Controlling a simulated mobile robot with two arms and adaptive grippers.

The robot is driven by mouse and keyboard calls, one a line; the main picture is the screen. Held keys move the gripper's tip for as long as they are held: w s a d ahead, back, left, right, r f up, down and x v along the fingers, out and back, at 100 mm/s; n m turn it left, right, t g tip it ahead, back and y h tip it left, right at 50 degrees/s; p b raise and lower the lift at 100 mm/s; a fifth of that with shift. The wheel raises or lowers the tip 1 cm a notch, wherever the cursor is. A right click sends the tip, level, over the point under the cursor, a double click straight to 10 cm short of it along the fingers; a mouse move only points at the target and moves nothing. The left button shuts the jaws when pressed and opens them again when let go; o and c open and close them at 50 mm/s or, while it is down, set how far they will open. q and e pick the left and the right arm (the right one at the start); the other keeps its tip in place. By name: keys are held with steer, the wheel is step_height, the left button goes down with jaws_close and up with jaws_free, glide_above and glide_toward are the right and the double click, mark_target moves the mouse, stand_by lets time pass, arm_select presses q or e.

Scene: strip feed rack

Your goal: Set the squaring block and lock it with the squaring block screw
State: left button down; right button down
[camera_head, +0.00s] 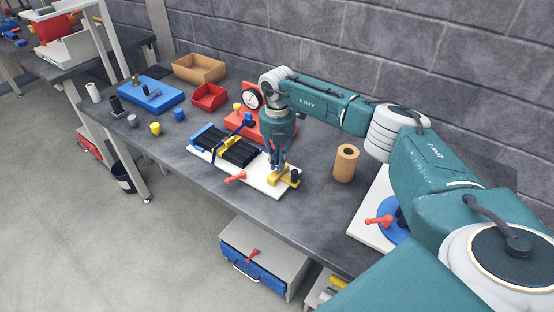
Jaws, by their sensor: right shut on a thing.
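My right gripper (279,168) comes down over the front right end of the white board (265,189). It is shut on a small yellow block (284,181), which looks like the squaring block; the fingers hide part of it. A dark knob (295,176) stands upright at the block's right end, perhaps the squaring block screw; I cannot tell whether it is tightened. A red handle (235,177) shows at the board's front edge. Black strips (222,147) lie on the board with a yellow piece (228,144) across them. My left gripper is not in view.
A red device with a dial gauge (252,98) stands close behind the board. A brown roll (345,163) stands to the right. A red bin (209,96), a cardboard tray (199,68) and a blue block (154,97) are farther left.

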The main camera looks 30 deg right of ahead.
steer(key=shift+d+r, duration=0.1)
stand_by(0.4)
steer(key=c, duration=1.8)
jaws_free()
steer(key=shift+o, duration=0.2)
step_height(320, 180, up, 12)
